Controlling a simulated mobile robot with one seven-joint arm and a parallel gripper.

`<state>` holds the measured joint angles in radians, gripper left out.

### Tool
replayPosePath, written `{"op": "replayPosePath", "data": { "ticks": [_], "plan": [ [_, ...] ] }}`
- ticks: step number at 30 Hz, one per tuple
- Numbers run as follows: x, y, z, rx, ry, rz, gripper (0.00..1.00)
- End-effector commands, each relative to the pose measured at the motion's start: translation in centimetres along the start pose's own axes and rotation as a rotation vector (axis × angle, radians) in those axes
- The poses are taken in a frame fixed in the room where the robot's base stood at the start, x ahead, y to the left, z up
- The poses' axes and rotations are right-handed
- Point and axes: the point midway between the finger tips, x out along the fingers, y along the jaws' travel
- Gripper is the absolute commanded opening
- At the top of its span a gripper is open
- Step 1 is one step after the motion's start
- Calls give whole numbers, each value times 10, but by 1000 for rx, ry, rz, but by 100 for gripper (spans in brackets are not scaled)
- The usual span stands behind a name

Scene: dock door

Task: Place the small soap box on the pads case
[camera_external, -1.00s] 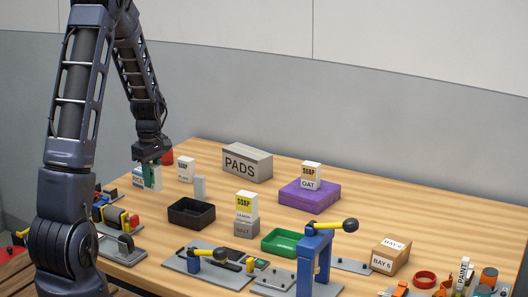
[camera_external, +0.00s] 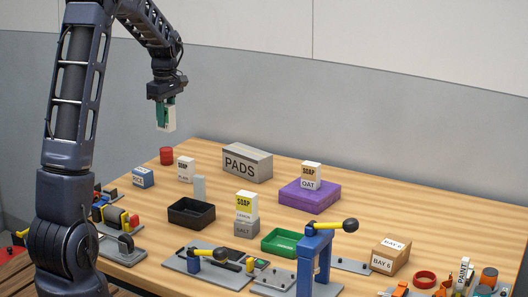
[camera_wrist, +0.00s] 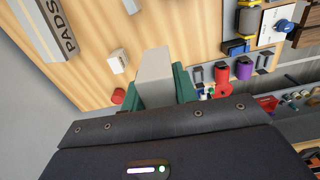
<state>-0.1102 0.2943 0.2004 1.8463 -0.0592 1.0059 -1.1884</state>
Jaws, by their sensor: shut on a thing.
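My gripper (camera_external: 166,106) is shut on a small pale box (camera_external: 166,124), held upright in the air above the table's far left part. Its label cannot be read; in the wrist view the box (camera_wrist: 154,77) sits between the green fingers. The pads case (camera_external: 247,163) is a grey box marked PADS at the back of the table, to the right of and below my gripper. It shows at the upper left of the wrist view (camera_wrist: 42,27). Its top is bare. Other soap boxes are the plain one (camera_external: 186,170), the lemon one (camera_external: 246,207) and the oat one (camera_external: 311,176).
The oat box stands on a purple block (camera_external: 310,197), the lemon box on a grey salt box (camera_external: 246,230). A red can (camera_external: 166,156) and a blue-and-white box (camera_external: 143,177) stand at the left. Black (camera_external: 191,213) and green (camera_external: 284,242) trays lie mid-table. Clamps line the front.

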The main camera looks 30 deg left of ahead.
Motion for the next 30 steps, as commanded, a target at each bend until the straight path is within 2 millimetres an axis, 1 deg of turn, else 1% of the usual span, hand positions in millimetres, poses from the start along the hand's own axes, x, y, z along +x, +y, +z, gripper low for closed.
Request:
{"op": "replayPosePath", "data": {
  "ticks": [1,6,11,12,18,21,24,27,30],
  "plan": [
    [-4,21,1,-1,2,0,4],
    [-20,83,8,-12,6,1,4],
    [-32,137,19,-20,7,0,4],
    [-35,150,22,-23,6,1,4],
    [-47,210,43,-31,4,1,4],
    [-52,235,54,-36,1,2,4],
    [-56,256,65,-41,-2,2,4],
    [-58,271,74,-43,-5,2,4],
    [-60,281,80,-46,-7,2,4]
  ]
}}
